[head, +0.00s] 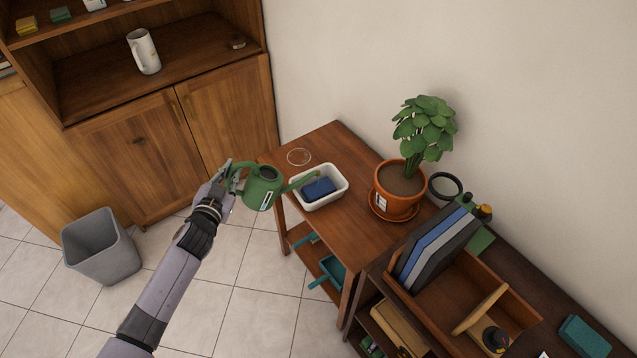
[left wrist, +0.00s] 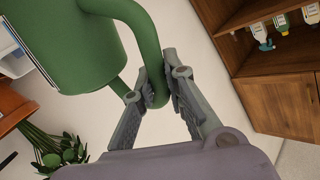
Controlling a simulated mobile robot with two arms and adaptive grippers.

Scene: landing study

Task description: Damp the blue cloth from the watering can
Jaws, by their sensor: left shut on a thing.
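The green watering can (head: 262,190) hangs in the air at the left edge of the wooden table (head: 345,150). My left gripper (head: 230,180) is shut on its handle. The handle also shows between the fingers in the left wrist view (left wrist: 155,90). The can's spout points right, over the left rim of a white tub (head: 339,191) on the table. The blue cloth (head: 319,188) lies folded in the tub, beside the spout's tip. I cannot tell whether water is flowing. My right gripper is not in view.
A potted plant (head: 400,185) stands on the table right of the tub. A clear round dish (head: 299,157) lies behind the tub. Teal tools (head: 333,270) sit on the lower shelf. A grey bin (head: 100,247) stands on the floor at left. A wooden organizer (head: 440,300) holds folders.

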